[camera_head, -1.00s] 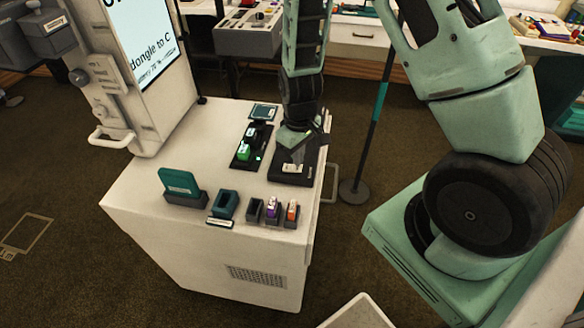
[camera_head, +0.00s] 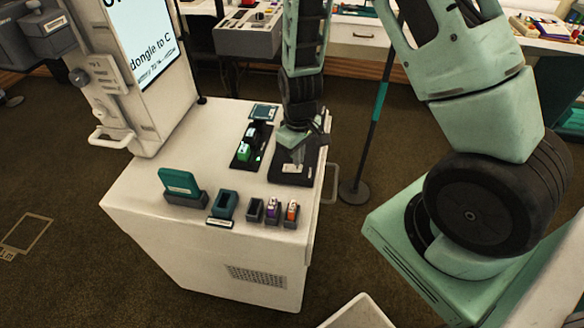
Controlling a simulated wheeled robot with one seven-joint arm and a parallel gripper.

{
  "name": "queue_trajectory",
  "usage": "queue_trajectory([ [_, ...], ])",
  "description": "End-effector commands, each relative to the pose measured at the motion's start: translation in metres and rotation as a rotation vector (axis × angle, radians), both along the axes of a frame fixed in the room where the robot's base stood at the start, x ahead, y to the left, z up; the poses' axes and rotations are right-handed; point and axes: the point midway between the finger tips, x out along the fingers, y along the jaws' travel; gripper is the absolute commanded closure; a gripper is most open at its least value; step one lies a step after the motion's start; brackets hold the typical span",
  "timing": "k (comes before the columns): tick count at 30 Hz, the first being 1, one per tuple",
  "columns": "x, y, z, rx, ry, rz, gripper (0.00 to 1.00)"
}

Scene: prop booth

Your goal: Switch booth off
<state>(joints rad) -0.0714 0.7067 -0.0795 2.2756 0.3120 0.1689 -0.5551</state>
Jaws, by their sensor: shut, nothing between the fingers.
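The booth is a white cabinet (camera_head: 150,215) with an upright panel and a screen (camera_head: 150,40) at its back left; the screen reads "dongle to C". On its top, a black plate (camera_head: 278,174) with a small pale part lies near the right edge. My gripper (camera_head: 294,166) points down over this plate, shut and empty, its tips at or just above the pale part; I cannot tell whether they touch. A black strip (camera_head: 238,164) with a lit green block (camera_head: 245,153) stands just left of my gripper. I cannot make out which part is the off switch.
Along the cabinet's front edge stand a teal card in a holder (camera_head: 180,182), a teal socket (camera_head: 224,205) and small holders with purple (camera_head: 273,206) and orange (camera_head: 292,209) pieces. A post (camera_head: 356,188) stands on the floor to the right. The top's left front is bare.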

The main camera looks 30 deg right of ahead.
Motion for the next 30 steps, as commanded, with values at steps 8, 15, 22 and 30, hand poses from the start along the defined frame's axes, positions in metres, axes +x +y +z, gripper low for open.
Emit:
queue_trajectory([
  [8,0.0,0.0,0.0,0.0,0.0,0.0,1.0],
  [15,0.0,0.0,-0.0021,0.0,0.0,0.0,1.0],
  [22,0.0,0.0,-0.0055,0.0,0.0,0.0,1.0],
  [30,0.0,0.0,-0.0094,0.0,0.0,0.0,1.0],
])
